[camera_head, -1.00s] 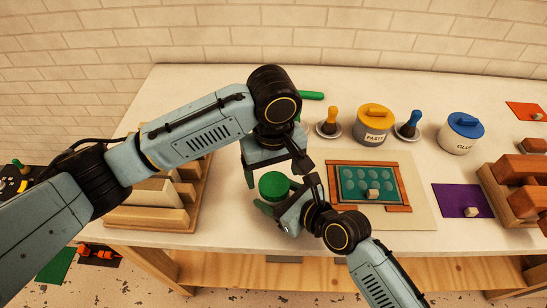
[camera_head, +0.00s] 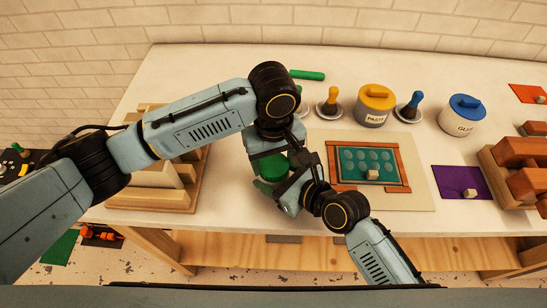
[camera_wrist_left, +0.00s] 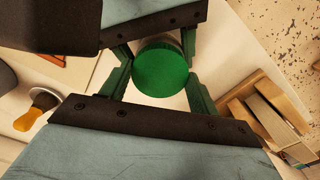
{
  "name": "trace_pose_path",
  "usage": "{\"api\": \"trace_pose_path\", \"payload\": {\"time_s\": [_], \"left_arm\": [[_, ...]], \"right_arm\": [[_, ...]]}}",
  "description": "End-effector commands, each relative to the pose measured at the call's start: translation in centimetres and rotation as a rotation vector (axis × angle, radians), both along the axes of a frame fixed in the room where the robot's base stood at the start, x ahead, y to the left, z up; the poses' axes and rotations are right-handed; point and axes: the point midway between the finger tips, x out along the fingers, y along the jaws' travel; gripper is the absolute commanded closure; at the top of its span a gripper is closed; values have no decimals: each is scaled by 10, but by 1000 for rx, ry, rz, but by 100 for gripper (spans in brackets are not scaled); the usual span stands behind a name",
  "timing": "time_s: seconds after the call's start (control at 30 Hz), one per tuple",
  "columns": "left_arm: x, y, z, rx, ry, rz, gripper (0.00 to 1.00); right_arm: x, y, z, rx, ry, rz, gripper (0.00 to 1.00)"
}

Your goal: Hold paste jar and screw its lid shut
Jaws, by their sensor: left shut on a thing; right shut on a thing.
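A jar with a round green lid (camera_head: 270,167) is held above the front of the table between my grippers. My left gripper (camera_wrist_left: 160,72) is shut on the green lid, with one finger on each side of it. A strip of the grey jar body (camera_wrist_left: 158,40) shows past the lid in the left wrist view. My right gripper (camera_head: 283,188) reaches in from the lower right and is shut on the jar body, though its grip is mostly hidden. I cannot tell how far the lid is seated. A yellow-lidded jar labelled PASTE (camera_head: 372,119) stands apart at the back.
A wooden rack (camera_head: 150,200) is left of my grippers. A framed teal board (camera_head: 370,161) lies to their right. A blue-lidded jar (camera_head: 458,125), brushes and a green stick (camera_head: 307,75) stand or lie farther back. A purple mat (camera_head: 462,183) is at the right.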

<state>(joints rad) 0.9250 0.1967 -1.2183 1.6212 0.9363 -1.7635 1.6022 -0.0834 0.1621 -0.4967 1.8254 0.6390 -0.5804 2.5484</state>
Motion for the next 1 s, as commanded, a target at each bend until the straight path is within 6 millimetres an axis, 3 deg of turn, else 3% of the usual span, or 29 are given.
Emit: {"api": "trace_pose_path", "payload": {"time_s": [0.17,0.8,1.0], "left_arm": [[0,2,0,7,2,-112,66],[1,3,-2,9,4,-1313,66],[1,4,-2,11,6,-1401,66]], "right_arm": [[2,-3,-1,-2,0,-6,100],[3,-5,-1,-3,0,-10,100],[3,-5,-1,-4,2,-10,100]]}}
